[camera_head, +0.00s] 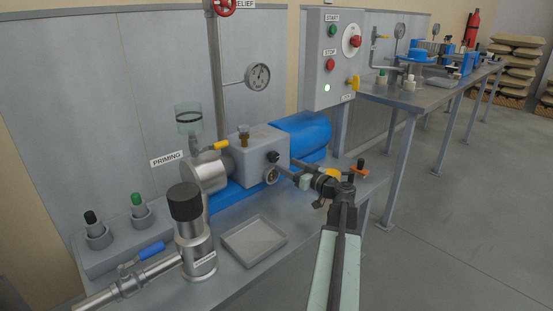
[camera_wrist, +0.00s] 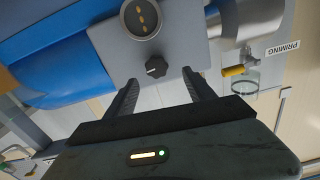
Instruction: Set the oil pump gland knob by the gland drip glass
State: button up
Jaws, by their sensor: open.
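The gland knob is a small black knob (camera_head: 273,157) on the front of the grey pump block (camera_head: 256,146). It also shows in the wrist view (camera_wrist: 156,66), just beyond and between my fingertips. In the wrist view, which is upside down, the glass (camera_wrist: 142,18) shows orange drops in a line on a dark face. My gripper (camera_wrist: 161,80) is open and empty, its fingers pointing at the knob without visibly touching it. In the head view, my gripper (camera_head: 286,171) is close to the block's front.
A blue motor (camera_head: 300,132) lies right of the block. A glass priming cup (camera_head: 188,120) with a yellow lever (camera_head: 221,145) stands left. A shallow grey tray (camera_head: 229,249) and a black-capped metal cylinder (camera_head: 194,237) are in front. A control box (camera_head: 319,78) stands behind.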

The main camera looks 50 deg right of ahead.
aim_at(276, 158)
jog(key=w, duration=0.4)
jog(key=w+d, duration=0.1)
jog(key=w, duration=0.2)
grip_shut()
jog(key=m, duration=0.5)
grip_release()
